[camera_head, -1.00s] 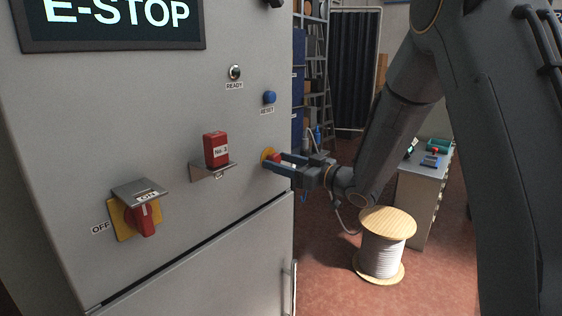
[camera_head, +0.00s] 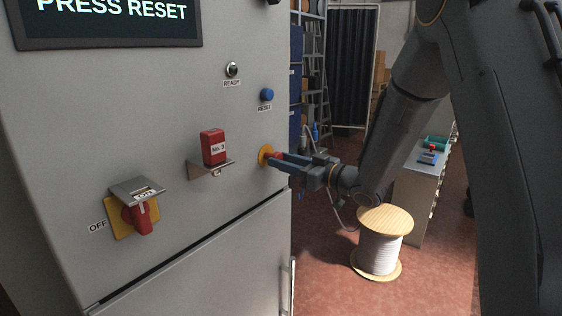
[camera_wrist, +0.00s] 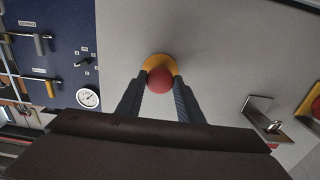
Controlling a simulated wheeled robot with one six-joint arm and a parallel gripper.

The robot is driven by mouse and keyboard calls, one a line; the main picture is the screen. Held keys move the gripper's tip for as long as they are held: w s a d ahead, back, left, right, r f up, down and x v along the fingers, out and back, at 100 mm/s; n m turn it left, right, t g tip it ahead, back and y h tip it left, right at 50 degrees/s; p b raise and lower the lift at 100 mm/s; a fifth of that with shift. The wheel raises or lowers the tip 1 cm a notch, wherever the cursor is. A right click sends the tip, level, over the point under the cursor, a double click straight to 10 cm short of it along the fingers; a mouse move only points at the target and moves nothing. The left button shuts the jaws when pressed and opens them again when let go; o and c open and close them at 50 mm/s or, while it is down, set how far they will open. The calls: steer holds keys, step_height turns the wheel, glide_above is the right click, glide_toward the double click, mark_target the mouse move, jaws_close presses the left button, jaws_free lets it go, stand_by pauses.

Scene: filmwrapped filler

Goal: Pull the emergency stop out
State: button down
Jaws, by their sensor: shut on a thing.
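The emergency stop is a red mushroom button (camera_wrist: 160,80) on a yellow round base (camera_wrist: 157,62). In the head view its yellow base (camera_head: 264,155) shows on the grey cabinet front, right of the red No. 3 block. My gripper (camera_head: 275,160) reaches in from the right, its fingers along the red head. In the wrist view my gripper (camera_wrist: 160,84) has one finger on each side of the red head, shut on it. The fingers partly hide the button in the head view. The cabinet screen (camera_head: 112,15) reads "PRESS RESET".
The cabinet also carries a blue RESET button (camera_head: 267,95), a READY lamp (camera_head: 232,70), a red No. 3 block (camera_head: 213,147) on a bracket, and a red-yellow rotary switch (camera_head: 138,214). A cable spool (camera_head: 379,244) stands on the floor to the right.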

steer(key=c, duration=1.2)
jaws_free()
steer(key=shift+d, duration=0.15)
steer(key=shift+s, duration=0.1)
steer(key=shift+b+v, duration=1.15)
steer(key=shift+v, duration=2.75)
